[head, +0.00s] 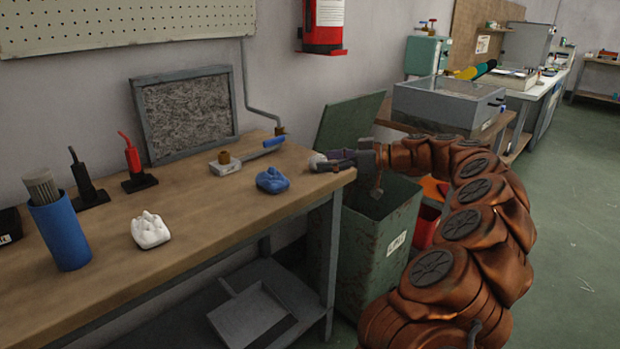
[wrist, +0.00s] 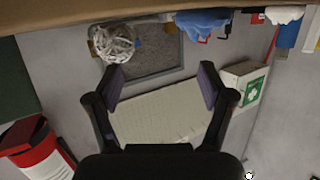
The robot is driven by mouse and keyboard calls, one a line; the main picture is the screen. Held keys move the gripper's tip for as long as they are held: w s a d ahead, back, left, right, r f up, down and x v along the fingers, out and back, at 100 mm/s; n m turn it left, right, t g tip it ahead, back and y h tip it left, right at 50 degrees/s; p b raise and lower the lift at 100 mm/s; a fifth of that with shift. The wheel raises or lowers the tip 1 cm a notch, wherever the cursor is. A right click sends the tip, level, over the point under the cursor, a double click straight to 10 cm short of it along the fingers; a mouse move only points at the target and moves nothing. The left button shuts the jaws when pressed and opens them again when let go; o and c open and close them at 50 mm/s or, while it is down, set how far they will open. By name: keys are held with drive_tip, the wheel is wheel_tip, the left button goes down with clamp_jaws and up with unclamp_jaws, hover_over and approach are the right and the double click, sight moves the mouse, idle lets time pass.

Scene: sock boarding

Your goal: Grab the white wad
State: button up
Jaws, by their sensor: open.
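The white wad (head: 150,230) is a small crumpled lump on the workbench, right of the blue cup, in the head view. A white lump at the top right of the wrist view (wrist: 285,14) appears to be it. My gripper (head: 338,161) is at the bench's right end, well to the right of the white wad and beyond the blue wad (head: 272,180). In the wrist view my gripper (wrist: 161,75) has its purple-padded fingers spread, with nothing between them. A pale, glossy crumpled ball (wrist: 117,42) sits near one fingertip; it is partly hidden in the head view.
The workbench (head: 215,225) also holds the blue cup (head: 60,235) with rods, black and red tools on stands, and a blue-handled tool (head: 245,157). A framed panel (head: 185,115) leans at the back. An open green bin (head: 375,255) stands below my gripper. The bench front is clear.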

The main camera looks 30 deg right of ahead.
sight(333, 175)
drive_tip(key=shift+t+h, duration=0.3)
drive_tip(key=shift+t, duration=0.1)
drive_tip(key=w+d+f, duration=0.1)
drive_tip(key=w+d+f+b, duration=0.1)
drive_tip(key=d+f, duration=0.1)
drive_tip(key=shift+w+d, duration=0.1)
drive_tip(key=x, duration=0.4)
drive_tip(key=shift+w+d+b, duration=0.15)
drive_tip(key=shift+d+b, duration=0.15)
drive_tip(key=shift+b, duration=0.05)
drive_tip(key=shift+w+a, duration=0.4)
drive_tip(key=shift+w, duration=0.05)
drive_tip(key=shift+c, duration=0.2)
drive_tip(key=c, duration=1)
